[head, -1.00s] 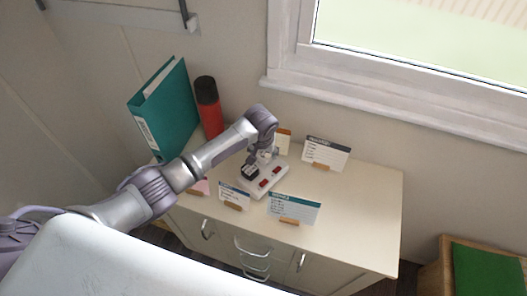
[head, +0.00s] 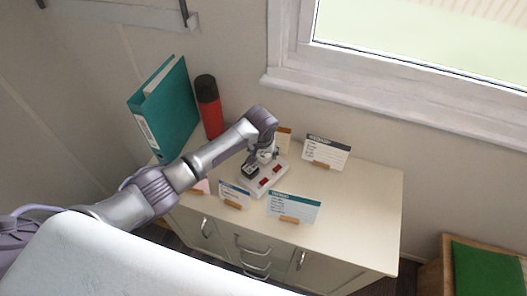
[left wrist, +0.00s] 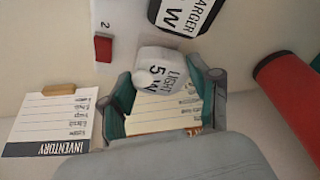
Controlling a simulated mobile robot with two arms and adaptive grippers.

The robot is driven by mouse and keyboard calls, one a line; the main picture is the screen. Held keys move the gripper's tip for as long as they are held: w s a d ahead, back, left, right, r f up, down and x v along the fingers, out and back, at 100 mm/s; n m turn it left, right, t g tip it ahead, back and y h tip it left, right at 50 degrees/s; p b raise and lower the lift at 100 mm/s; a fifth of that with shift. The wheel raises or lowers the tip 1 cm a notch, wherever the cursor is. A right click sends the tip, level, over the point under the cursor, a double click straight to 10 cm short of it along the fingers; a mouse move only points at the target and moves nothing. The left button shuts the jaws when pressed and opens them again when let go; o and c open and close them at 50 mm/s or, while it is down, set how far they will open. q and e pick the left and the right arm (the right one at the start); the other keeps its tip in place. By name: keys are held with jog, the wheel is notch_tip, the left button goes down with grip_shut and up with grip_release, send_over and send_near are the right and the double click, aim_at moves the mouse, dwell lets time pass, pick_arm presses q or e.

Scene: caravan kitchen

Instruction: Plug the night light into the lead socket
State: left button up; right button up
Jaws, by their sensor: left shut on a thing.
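The night light (left wrist: 158,72) is a small white rounded block marked "LIGHT 5 W". My left gripper (head: 265,157) is shut on it, with a teal-lined finger on each side in the left wrist view (left wrist: 160,92). The white socket lead (head: 272,177) lies on the cabinet top, with red switches; in the left wrist view, part of it (left wrist: 120,20) shows a red switch and a "2". A black charger (head: 250,170) with a white label sits on the lead, also in the left wrist view (left wrist: 190,12). I cannot tell whether the night light touches the lead. My right gripper is out of view.
Several cards in wooden holders stand around the lead, including a front card (head: 294,208) and a back card (head: 326,153). A red bottle (head: 209,108) and teal binder (head: 168,110) stand at the back left. The cabinet top's right side (head: 370,200) is clear.

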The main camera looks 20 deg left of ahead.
pick_arm(q)
jog(key=shift+f+b, duration=0.35)
jog(key=shift+f, duration=0.35)
jog(key=o, duration=1.2)
jog(key=v, duration=1.2)
